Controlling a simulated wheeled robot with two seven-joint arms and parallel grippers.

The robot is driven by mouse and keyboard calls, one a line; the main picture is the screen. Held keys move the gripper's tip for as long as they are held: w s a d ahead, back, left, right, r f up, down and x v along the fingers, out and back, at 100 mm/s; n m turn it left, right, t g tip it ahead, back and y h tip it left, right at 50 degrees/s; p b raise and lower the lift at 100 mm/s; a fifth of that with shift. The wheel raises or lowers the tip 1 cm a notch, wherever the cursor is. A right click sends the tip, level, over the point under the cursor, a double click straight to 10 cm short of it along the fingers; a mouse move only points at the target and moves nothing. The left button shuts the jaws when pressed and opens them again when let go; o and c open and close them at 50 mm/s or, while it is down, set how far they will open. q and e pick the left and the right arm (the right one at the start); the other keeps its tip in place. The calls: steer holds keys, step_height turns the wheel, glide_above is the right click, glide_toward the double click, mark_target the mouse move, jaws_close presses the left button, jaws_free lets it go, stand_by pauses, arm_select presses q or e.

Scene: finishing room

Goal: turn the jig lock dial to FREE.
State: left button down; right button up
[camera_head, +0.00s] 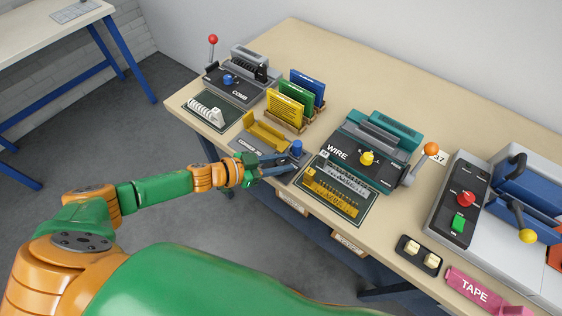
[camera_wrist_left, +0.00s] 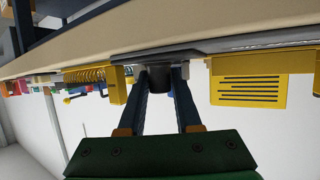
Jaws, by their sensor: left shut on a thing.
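The jig (camera_head: 262,131) is a grey plate with yellow blocks near the table's front edge. At its right end stands a small blue dial knob (camera_head: 297,146), upright on the plate. My left gripper (camera_head: 286,160) reaches in from the left, low at the knob. In the left wrist view, its two fingers (camera_wrist_left: 161,80) are shut on a dark round knob (camera_wrist_left: 158,81), one finger on each side. The dial's pointer and its markings cannot be read. My right gripper is in neither view.
Behind the jig stand yellow, green and blue booklets (camera_head: 287,105) in a rack. The COMB machine (camera_head: 240,88) is behind left; the teal WIRE machine (camera_head: 370,155) is to the right. A dark mat (camera_head: 322,207) with wire combs lies close right of the gripper.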

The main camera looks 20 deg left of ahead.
arm_select(q)
steer(key=m+g+h+b, duration=0.1)
steer(key=m+g, duration=0.1)
steer(key=shift+f+m+h+b, duration=0.15)
steer(key=shift+m+h+b, duration=0.15)
steer(key=shift+h+b, duration=0.1)
steer(key=shift+m+g+h+b, duration=0.3)
steer(key=shift+m+g, duration=0.2)
steer(key=shift+g, duration=0.3)
steer(key=c, duration=0.9)
jaws_free()
steer(key=b+v, duration=0.1)
steer(key=v, duration=0.6)
steer(key=shift+a, duration=0.1)
